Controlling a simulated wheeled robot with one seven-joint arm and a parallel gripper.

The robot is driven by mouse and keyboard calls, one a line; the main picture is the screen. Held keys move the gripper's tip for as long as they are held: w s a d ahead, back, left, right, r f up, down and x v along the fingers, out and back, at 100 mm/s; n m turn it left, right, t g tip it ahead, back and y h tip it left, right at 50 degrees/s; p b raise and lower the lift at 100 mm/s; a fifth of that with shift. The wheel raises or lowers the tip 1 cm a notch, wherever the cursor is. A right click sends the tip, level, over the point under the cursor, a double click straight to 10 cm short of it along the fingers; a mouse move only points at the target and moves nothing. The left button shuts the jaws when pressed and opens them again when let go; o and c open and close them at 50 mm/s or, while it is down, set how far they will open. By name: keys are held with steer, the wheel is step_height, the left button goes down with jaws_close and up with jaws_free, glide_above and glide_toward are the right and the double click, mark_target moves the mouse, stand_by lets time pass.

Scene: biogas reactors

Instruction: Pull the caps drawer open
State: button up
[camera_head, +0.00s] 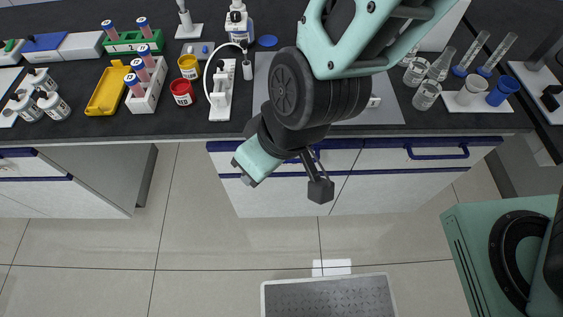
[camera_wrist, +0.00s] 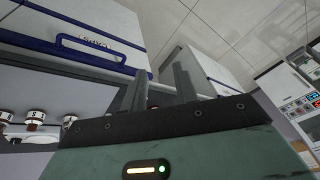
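The white drawer with blue trim (camera_wrist: 75,22) fills the upper left of the wrist view. Its upside-down label seems to read "Caps", and its blue bar handle (camera_wrist: 100,47) sticks out. In the head view a drawer front (camera_head: 228,160) under the counter is partly hidden by my arm, as is its blue handle (camera_head: 316,155). It looks shut. My gripper (camera_wrist: 160,86) has two dark fingers standing apart with nothing between them. They are right of the handle in the wrist view, not around it.
A second blue-handled drawer (camera_head: 437,152) is at the right. The dark counter (camera_head: 100,125) above carries tube racks, jars, bottles and beakers. A grey-white cabinet (camera_head: 75,185) stands at the left beyond a gap. The tiled floor (camera_head: 200,240) in front is clear.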

step_height(320, 180, down, 17)
steer(key=n+t+h+b, duration=0.2)
steer(key=t+h+b, duration=0.1)
steer(key=t, duration=0.2)
steer(key=d+f+n+t+h+b, duration=0.3)
steer(key=d+f+n+t, duration=0.2)
steer(key=d+t, duration=0.35)
steer(key=s+a+n+y, duration=0.1)
steer(key=a+n, duration=0.1)
steer(key=a, duration=0.3)
steer(key=shift+t, duration=0.35)
steer(key=p+x, duration=0.2)
steer(key=x, duration=1.5)
steer(key=shift+a+r, duration=0.15)
steer(key=shift+a, duration=0.05)
jaws_close()
